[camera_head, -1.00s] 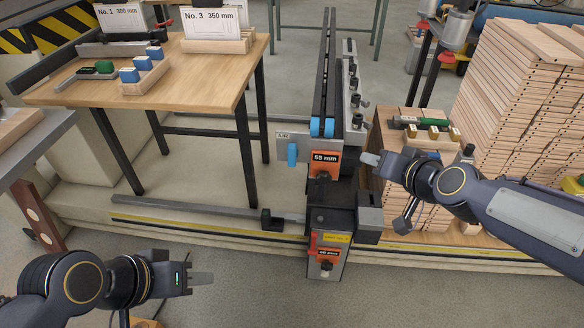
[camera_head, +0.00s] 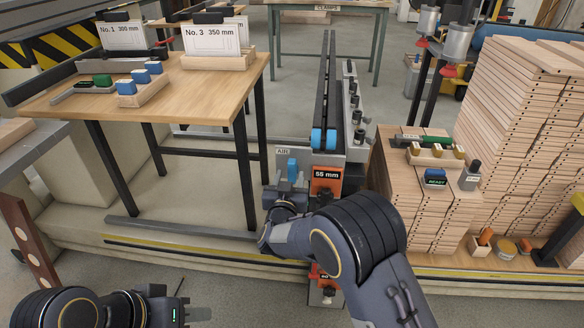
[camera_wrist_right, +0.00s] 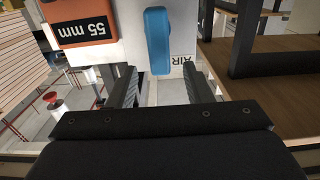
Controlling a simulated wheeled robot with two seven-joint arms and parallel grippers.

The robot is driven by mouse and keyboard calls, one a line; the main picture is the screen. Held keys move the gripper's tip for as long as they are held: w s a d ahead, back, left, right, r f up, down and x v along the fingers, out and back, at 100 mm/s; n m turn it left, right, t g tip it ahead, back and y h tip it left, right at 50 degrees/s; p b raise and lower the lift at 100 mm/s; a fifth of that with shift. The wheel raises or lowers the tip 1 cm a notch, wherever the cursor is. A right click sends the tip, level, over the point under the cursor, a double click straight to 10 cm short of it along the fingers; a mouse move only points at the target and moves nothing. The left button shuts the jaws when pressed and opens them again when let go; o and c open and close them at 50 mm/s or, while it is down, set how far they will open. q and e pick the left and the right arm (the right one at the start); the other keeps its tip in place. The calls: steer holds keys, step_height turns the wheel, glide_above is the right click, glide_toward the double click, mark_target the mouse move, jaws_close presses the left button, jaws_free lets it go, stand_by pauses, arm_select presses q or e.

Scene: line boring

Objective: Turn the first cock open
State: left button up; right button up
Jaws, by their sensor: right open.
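The blue cock handle (camera_head: 292,167) is on the grey plate beside the AIR label, and its lower part is hidden by my right gripper (camera_head: 287,185) in the head view. In the right wrist view the handle (camera_wrist_right: 157,38) stands upright in the picture, next to the AIR lettering. My right gripper (camera_wrist_right: 159,85) is open, its two fingers to either side of the handle's line. The frames do not clearly show whether the handle is between the fingertips. My left gripper (camera_head: 190,312) is at the bottom left, away from the cock; its jaws are hard to make out.
An orange 55 mm display (camera_head: 327,180) sits right beside the cock. A wooden table (camera_head: 200,90) with labelled racks stands to the left. Stacked boards (camera_head: 510,110) stand to the right. My right forearm covers the lower part of the machine.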

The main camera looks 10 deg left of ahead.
mark_target(293, 170)
steer(key=w, duration=0.5)
steer(key=shift+w, duration=0.2)
